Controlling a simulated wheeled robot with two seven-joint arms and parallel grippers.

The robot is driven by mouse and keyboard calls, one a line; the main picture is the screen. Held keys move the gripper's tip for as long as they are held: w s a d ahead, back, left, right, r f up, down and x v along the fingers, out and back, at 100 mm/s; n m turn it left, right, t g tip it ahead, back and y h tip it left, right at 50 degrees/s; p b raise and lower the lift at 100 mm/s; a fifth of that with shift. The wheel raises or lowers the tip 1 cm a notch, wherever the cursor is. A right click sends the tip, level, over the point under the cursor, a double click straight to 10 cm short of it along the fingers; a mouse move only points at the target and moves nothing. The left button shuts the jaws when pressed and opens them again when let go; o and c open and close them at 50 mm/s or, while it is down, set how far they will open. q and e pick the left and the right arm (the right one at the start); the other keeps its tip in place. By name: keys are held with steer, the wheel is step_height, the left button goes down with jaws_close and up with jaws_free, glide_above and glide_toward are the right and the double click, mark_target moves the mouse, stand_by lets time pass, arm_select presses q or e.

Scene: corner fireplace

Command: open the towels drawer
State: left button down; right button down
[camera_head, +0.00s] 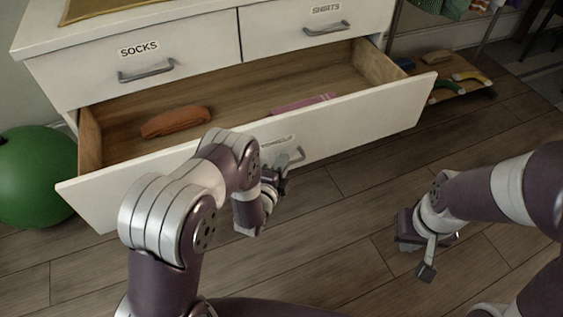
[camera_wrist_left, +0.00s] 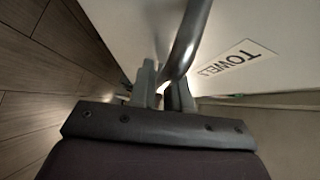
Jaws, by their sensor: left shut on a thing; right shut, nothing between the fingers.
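The drawer (camera_head: 345,128) in the row below SOCKS and SHIRTS stands pulled well out, showing its wooden inside. Its label is small and partly hidden in the head view. In the left wrist view a label (camera_wrist_left: 238,61) reading TOWEL, its end unclear, is beside a curved metal handle (camera_wrist_left: 186,45). The handle also shows on the drawer front in the head view (camera_head: 293,157). My left gripper (camera_head: 272,184) is shut on this handle, its fingers (camera_wrist_left: 165,88) around the bar. My right gripper (camera_head: 425,258) is shut and empty above the floor, away from the dresser.
A rust-brown rolled item (camera_head: 176,121) and a pink item (camera_head: 303,103) lie in the open drawer. The SOCKS drawer (camera_head: 150,61) and SHIRTS drawer (camera_head: 290,25) are closed. A green ball (camera_head: 38,175) sits left of the dresser. A low rack (camera_head: 450,83) is at right.

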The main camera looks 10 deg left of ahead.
arm_select(q)
steer(key=c, duration=1.2)
jaws_free()
steer(key=shift+s, duration=0.1)
steer(key=p+v, duration=0.4)
steer(key=v, duration=0.8)
steer(key=shift+s+p, duration=0.25)
steer(key=shift+p, duration=0.1)
